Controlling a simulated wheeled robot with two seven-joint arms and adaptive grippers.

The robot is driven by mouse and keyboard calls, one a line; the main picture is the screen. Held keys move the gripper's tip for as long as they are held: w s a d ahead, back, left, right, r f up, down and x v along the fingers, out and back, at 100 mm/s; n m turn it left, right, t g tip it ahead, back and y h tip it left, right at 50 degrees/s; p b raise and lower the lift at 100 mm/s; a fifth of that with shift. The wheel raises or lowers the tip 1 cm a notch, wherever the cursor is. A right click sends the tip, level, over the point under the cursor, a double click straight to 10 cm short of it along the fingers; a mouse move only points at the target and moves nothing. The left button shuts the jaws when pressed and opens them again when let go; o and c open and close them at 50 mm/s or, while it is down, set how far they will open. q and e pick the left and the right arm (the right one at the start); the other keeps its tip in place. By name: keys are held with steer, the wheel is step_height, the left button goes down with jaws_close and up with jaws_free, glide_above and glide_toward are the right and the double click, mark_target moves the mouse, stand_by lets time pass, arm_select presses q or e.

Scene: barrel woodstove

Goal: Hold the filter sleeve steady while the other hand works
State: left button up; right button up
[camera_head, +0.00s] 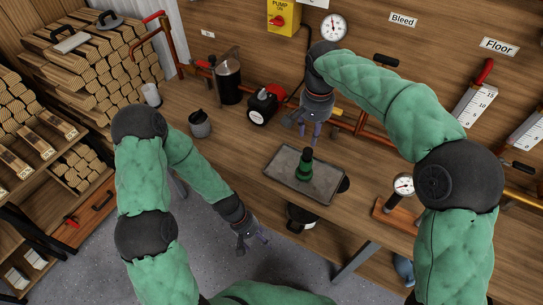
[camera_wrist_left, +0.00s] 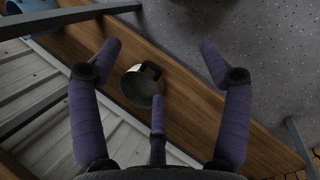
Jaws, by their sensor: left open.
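A dark green stepped piece (camera_head: 303,168), which may be the filter sleeve, stands upright in a shallow grey tray (camera_head: 325,196) on the workbench. My right gripper (camera_head: 306,128) hangs above the bench just behind it, fingers pointing down and apart, with nothing seen between them. My left gripper (camera_head: 252,243) is low in front of the bench, left of and below the tray, and well away from the green piece. It also shows in the left wrist view (camera_wrist_left: 160,75), its fingers wide apart and empty. The green piece is not in that wrist view.
A dark pot (camera_wrist_left: 142,86) sits on a lower wooden shelf under the bench. A grey canister (camera_head: 200,124), a black-and-red device (camera_head: 263,106) and a tall container (camera_head: 228,80) stand behind the tray. A gauge on a wooden block (camera_head: 403,187) stands right of it.

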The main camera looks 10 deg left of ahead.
arm_select(q)
steer(key=w+d+r+n+t+h, duration=0.1)
steer(key=w+r+n+h, duration=0.3)
steer(key=r, duration=0.6)
steer(key=w+d+r+n+h, duration=0.1)
steer(key=w+r+n+h, duration=0.2)
steer(key=w+r, duration=0.5)
steer(key=n+t+h, duration=0.1)
steer(key=n+t, duration=0.4)
steer(key=n, duration=0.2)
glide_toward(300, 162)
steer(key=shift+w+a+f, duration=0.3)
steer(key=shift+w+f, duration=0.3)
steer(key=shift+f, duration=0.25)
steer(key=shift+w+d+n, duration=0.15)
steer(key=shift+w+n, duration=0.05)
steer(key=shift+n, duration=0.1)
steer(key=x, duration=1)
steer(key=shift+d+f, duration=0.2)
steer(key=shift+c, duration=0.4)
